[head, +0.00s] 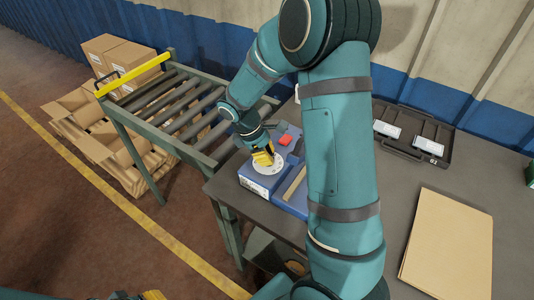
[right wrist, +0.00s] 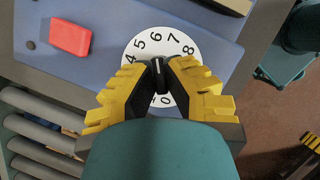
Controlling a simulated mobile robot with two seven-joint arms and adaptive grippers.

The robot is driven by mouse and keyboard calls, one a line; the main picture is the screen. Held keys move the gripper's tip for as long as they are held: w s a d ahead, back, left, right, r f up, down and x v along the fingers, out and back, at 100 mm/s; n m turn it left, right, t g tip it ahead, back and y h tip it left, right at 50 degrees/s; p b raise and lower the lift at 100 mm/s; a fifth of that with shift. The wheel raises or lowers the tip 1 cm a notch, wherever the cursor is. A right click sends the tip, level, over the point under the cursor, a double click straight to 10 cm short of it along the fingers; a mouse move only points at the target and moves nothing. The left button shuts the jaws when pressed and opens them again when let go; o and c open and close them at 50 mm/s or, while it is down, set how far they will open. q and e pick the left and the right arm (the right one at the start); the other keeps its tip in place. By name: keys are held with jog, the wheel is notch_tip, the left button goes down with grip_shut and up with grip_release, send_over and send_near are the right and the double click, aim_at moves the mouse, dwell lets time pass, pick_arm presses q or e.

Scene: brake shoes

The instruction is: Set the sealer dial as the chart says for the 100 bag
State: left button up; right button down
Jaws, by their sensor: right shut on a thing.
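The blue sealer (head: 252,185) stands on the grey table, with a white numbered dial (head: 268,168) on its top. In the right wrist view the dial (right wrist: 157,48) shows 4 to 8 and a 0; other numbers are hidden by my fingers. My right gripper (head: 263,157) is shut on the dial's black knob (right wrist: 158,72). The knob's white line points roughly toward the 6. A yellow and black part at the bottom edge of the head view looks like my left gripper (head: 152,295), mostly cut off. No readable chart shows.
A red block (right wrist: 70,38) is on the sealer top. A black case (head: 412,133) with white cards lies open at the back right. A brown sheet (head: 447,243) lies on the right. A roller conveyor (head: 172,105) and cardboard boxes (head: 115,55) are at the left.

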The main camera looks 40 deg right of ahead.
jog(key=c, duration=1)
grip_release()
jog(key=shift+f, duration=0.1)
jog(key=v, duration=1.2)
